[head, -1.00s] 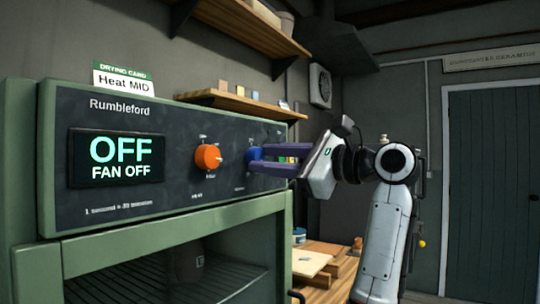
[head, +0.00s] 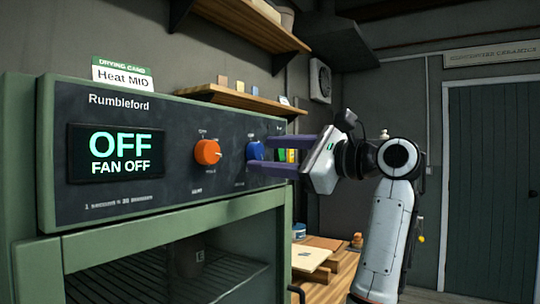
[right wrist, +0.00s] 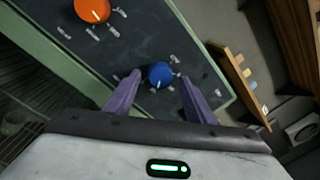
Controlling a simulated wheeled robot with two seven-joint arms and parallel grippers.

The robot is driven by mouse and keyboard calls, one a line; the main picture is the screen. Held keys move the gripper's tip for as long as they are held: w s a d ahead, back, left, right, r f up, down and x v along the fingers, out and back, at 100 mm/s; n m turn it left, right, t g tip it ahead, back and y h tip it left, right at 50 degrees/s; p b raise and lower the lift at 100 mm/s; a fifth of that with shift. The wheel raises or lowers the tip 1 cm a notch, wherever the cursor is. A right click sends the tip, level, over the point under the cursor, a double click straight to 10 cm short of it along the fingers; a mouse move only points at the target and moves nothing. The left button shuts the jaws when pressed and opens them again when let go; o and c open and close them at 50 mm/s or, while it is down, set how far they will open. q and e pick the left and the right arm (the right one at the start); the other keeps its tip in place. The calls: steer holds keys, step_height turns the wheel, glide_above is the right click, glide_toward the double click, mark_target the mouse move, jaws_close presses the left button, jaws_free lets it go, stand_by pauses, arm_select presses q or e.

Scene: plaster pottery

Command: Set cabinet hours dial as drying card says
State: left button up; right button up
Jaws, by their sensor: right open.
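The drying card (head: 122,77) stands on top of the green cabinet (head: 180,215) and reads "Heat MID". The cabinet's display (head: 117,153) reads "OFF" and "FAN OFF". An orange dial (head: 207,152) and a blue dial (head: 255,150) sit on the dark front panel; their small labels are too blurred to read. My right gripper (head: 256,154) is open, its purple fingers at the blue dial. In the right wrist view the blue dial (right wrist: 160,75) lies between the two spread fingertips (right wrist: 160,82), with gaps beside it. The orange dial (right wrist: 92,10) is at the upper left there. My left gripper is not in view.
A wooden shelf (head: 238,98) with small blocks is on the wall behind the panel, and a higher shelf (head: 240,35) hangs above. A wooden bench (head: 335,262) with boards stands right of the cabinet. Green and yellow items (head: 287,155) show beyond the fingers.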

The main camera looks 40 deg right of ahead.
arm_select(q)
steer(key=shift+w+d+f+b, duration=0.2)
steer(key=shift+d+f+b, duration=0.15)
steer(key=shift+b, duration=0.5)
arm_select(e)
steer(key=v, duration=1)
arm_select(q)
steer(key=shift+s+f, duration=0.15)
arm_select(e)
steer(key=shift+w+f, duration=0.1)
steer(key=shift+f, duration=0.1)
